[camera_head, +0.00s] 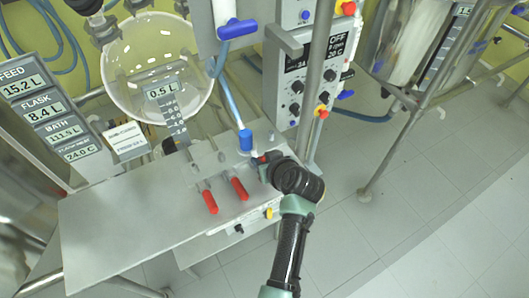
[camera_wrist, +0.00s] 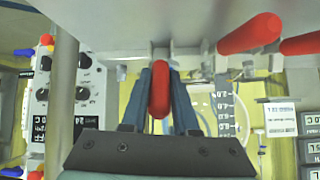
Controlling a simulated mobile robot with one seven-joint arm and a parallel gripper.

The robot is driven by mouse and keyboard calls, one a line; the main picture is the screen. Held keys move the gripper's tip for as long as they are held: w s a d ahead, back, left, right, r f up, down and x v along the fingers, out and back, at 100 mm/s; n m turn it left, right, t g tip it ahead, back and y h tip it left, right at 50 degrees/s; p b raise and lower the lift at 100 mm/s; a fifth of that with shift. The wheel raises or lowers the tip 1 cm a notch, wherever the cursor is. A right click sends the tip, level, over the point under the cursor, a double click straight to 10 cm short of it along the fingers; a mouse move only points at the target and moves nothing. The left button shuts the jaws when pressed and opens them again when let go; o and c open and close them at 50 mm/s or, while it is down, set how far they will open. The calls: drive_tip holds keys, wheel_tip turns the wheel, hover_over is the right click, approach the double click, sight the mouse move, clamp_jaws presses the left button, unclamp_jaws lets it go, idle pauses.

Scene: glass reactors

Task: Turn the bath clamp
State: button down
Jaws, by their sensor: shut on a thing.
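My gripper (camera_wrist: 160,100) is shut on a red clamp handle (camera_wrist: 159,88), with one blue-grey finger on each side of it. The handle stands upright between the fingers in the wrist view. In the head view my gripper (camera_head: 266,168) is at the right end of the grey clamp block, beside the blue-capped tube, and largely hides this handle. Two more red handles (camera_head: 209,202) (camera_head: 240,188) stick out of the block towards the bench front. They also show at the upper right in the wrist view (camera_wrist: 250,33) (camera_wrist: 302,43). No label shows which handle is the bath clamp.
A grey bench top (camera_head: 125,235) lies left of the handles. A round glass vessel (camera_head: 155,65) stands behind. A control box (camera_head: 300,75) and a vertical metal post (camera_head: 319,75) stand close behind my gripper. The tiled floor (camera_head: 430,190) is open at the right.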

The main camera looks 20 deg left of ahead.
sight(255, 153)
drive_tip(key=shift+w+a+r+g+h+p, duration=0.6)
drive_tip(key=shift+g+h+p, duration=0.3)
drive_tip(key=shift+h, duration=0.2)
drive_tip(key=shift+w+a+g+h, duration=0.25)
drive_tip(key=shift+a+g+h, duration=0.15)
drive_tip(key=shift+g+h, duration=0.25)
drive_tip(key=shift+w+a+g+h, duration=0.25)
drive_tip(key=shift+a+g+h, duration=0.15)
drive_tip(key=shift+h, duration=0.35)
drive_tip(key=c, duration=0.7)
unclamp_jaws()
drive_tip(key=v, duration=1.3)
drive_tip(key=shift+w+a, duration=0.1)
